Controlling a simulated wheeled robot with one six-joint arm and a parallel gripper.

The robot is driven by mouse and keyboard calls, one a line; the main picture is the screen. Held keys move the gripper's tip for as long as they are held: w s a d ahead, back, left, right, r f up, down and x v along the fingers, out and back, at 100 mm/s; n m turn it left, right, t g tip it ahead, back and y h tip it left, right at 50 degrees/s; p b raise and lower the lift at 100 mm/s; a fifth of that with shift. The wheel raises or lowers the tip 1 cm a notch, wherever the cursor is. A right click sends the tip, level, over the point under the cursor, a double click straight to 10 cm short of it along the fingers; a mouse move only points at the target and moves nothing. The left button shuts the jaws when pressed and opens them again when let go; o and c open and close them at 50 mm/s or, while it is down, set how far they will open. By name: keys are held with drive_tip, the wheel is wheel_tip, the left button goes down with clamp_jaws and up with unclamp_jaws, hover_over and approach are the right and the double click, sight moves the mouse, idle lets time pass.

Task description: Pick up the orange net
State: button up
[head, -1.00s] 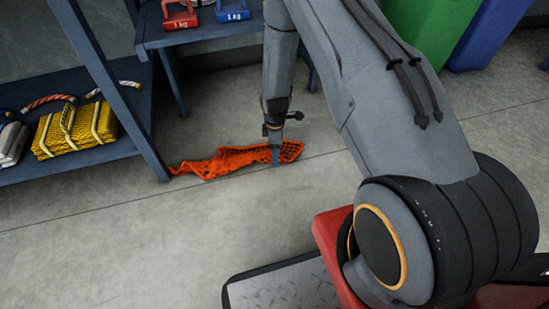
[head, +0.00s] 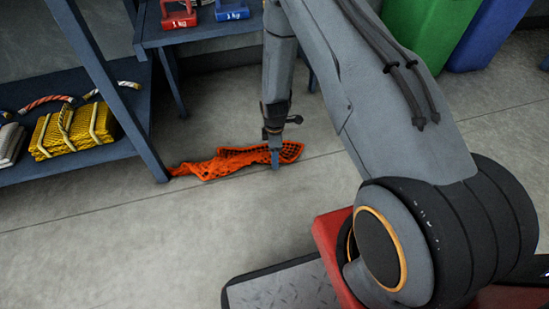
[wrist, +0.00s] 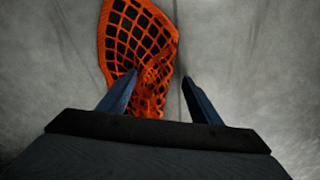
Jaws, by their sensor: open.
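The orange net (head: 222,163) lies crumpled and stretched out on the concrete floor, its left end close to the leg of the blue shelf. My gripper (head: 275,159) points down over the right part of the net in the head view. In the wrist view the jaws of my gripper (wrist: 160,98) are open, and a bunched part of the orange net (wrist: 150,80) lies between them, nearer the left finger. The wider mesh end spreads out beyond the fingertips. I cannot tell whether the fingers touch the net.
A blue shelf (head: 95,158) at the left holds a yellow net bundle (head: 72,132) and ropes. A blue table (head: 198,32) behind carries red and blue weights. Green (head: 436,25) and blue (head: 489,32) bins stand at the back right. The floor in front of the net is clear.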

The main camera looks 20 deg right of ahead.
drive_tip(key=shift+s, duration=0.15)
clamp_jaws()
idle(0.4)
wheel_tip(320, 180, up, 12)
drive_tip(key=p, duration=0.8)
wheel_tip(320, 180, up, 36)
drive_tip(key=p, duration=2.3)
